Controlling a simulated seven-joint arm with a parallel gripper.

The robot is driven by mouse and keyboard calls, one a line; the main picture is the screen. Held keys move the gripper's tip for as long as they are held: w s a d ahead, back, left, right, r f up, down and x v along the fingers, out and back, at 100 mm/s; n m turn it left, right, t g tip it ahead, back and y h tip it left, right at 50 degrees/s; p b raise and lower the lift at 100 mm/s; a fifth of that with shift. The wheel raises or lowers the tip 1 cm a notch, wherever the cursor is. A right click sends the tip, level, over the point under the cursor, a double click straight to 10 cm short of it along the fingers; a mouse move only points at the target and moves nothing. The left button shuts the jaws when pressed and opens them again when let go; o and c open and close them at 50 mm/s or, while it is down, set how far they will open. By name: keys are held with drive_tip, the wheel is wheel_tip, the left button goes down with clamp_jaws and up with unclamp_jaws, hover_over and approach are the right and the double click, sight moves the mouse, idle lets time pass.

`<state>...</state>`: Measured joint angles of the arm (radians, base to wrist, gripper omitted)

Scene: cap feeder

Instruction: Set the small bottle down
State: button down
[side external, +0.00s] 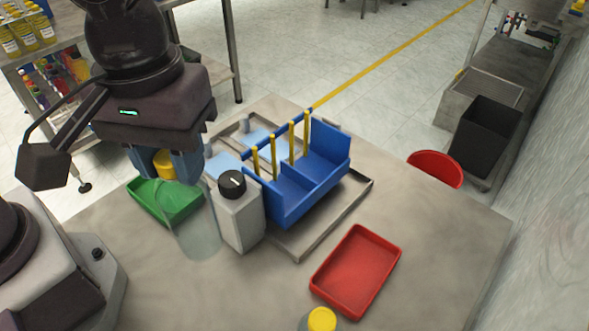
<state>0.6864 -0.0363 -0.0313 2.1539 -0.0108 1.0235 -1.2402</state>
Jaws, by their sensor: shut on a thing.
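My gripper (164,168) hangs over the left part of the table, above the green tray. It is shut on the small bottle, whose yellow cap (163,165) shows between the fingers. Another yellow-capped bottle (321,320) stands at the front edge of the picture, partly cut off.
A green tray (184,217) lies left, a red tray (342,306) front right. The table's right side is clear.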

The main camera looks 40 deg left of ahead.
drive_tip(key=w+d+r, duration=0.1)
drive_tip(key=w+r, duration=0.1)
drive_tip(key=w, duration=0.6)
drive_tip(key=w+r, duration=0.3)
drive_tip(key=w, duration=0.5)
drive_tip(key=w+a, duration=0.3)
drive_tip(key=w, duration=0.4)
drive_tip(key=w+a, duration=0.3)
drive_tip(key=w, duration=0.3)
wheel_tip(320, 180, down, 17)
drive_tip(key=shift+d+n, duration=0.25)
drive_tip(key=shift+n, duration=0.15)
drive_tip(key=shift+w, duration=0.1)
drive_tip(key=shift+f, duration=0.15)
drive_tip(key=c, duration=0.8)
unclamp_jaws()
wheel_tip(320, 180, up, 12)
drive_tip(key=shift+r, duration=0.15)
